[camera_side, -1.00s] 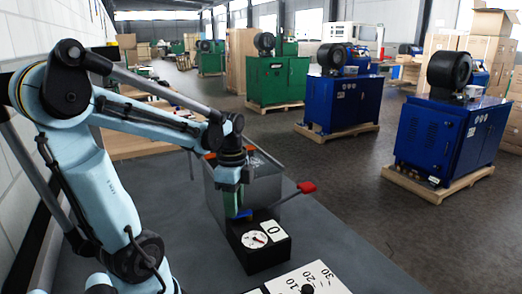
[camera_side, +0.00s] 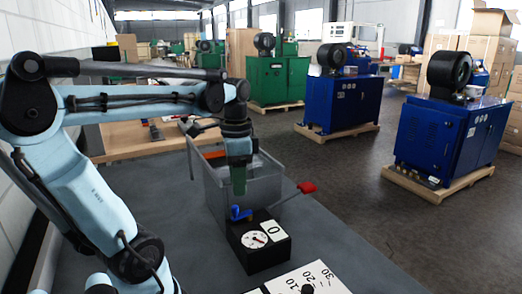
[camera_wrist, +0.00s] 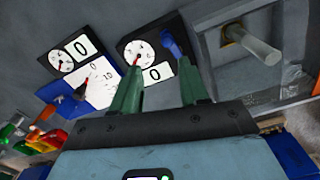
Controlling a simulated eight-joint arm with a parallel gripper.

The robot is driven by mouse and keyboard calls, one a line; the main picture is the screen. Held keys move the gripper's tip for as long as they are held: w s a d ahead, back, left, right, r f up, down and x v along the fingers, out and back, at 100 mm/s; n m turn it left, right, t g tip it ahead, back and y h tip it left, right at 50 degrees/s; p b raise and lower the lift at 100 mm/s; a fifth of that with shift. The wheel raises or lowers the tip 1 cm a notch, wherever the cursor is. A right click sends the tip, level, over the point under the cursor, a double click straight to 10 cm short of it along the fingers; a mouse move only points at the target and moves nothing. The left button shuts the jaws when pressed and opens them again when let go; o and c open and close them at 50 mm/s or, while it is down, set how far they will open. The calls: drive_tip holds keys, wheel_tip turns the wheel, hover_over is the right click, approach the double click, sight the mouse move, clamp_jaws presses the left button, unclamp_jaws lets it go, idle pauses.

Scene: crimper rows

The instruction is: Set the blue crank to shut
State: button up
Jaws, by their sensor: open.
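The blue crank (camera_side: 241,214) sits at the far left corner of a black box (camera_side: 262,256) in the side view. Its grip stands up at the left end of a short blue arm. The box top carries a round white dial (camera_side: 255,239) with a red needle and a card (camera_side: 271,230) reading 0. My gripper (camera_side: 239,193) hangs pointing down just above the crank, apart from it. In the wrist view the blue crank (camera_wrist: 172,44) lies beyond the tips of my gripper (camera_wrist: 160,68), nearer the right finger. The green fingers are spread, with nothing between them.
A grey metal bin (camera_side: 213,194) stands directly behind the box. A red-tipped lever (camera_side: 307,187) sticks out to the right. A white scale card (camera_side: 312,278) lies in front. The wrist view shows another dial box (camera_wrist: 54,63) at left. Bare grey table (camera_side: 350,250) lies right.

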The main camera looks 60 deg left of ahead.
drive_tip(key=shift+s+a+r+t+h, duration=0.6)
drive_tip(key=shift+s+r+t, duration=1.45)
drive_tip(key=shift+s, duration=0.5)
drive_tip(key=x, duration=1.2)
drive_tip(key=shift+w+f, duration=0.15)
drive_tip(key=shift+w, duration=0.05)
drive_tip(key=n, duration=0.1)
drive_tip(key=d+n+y, duration=0.1)
drive_tip(key=n, duration=0.1)
drive_tip(key=shift+w+d+n+t+y, duration=0.1)
drive_tip(key=shift+w+n+t+y, duration=0.15)
drive_tip(key=shift+w+n+y, duration=0.1)
drive_tip(key=n, duration=0.2)
drive_tip(key=w+d+n+y, duration=0.1)
drive_tip(key=shift+w+n, duration=0.1)
drive_tip(key=shift+n, duration=0.25)
drive_tip(key=shift+r+y, duration=0.25)
drive_tip(key=shift+r, duration=0.05)
drive_tip(key=v, duration=1.2)
drive_tip(key=w+d+f+m+t+h, duration=0.1)
drive_tip(key=w+d+f+m+t, duration=0.1)
drive_tip(key=w+d+f, duration=0.5)
drive_tip(key=shift+w+d+f+m+h, duration=0.4)
drive_tip(key=shift+w+d+m, duration=0.5)
drive_tip(key=shift+w, duration=0.25)
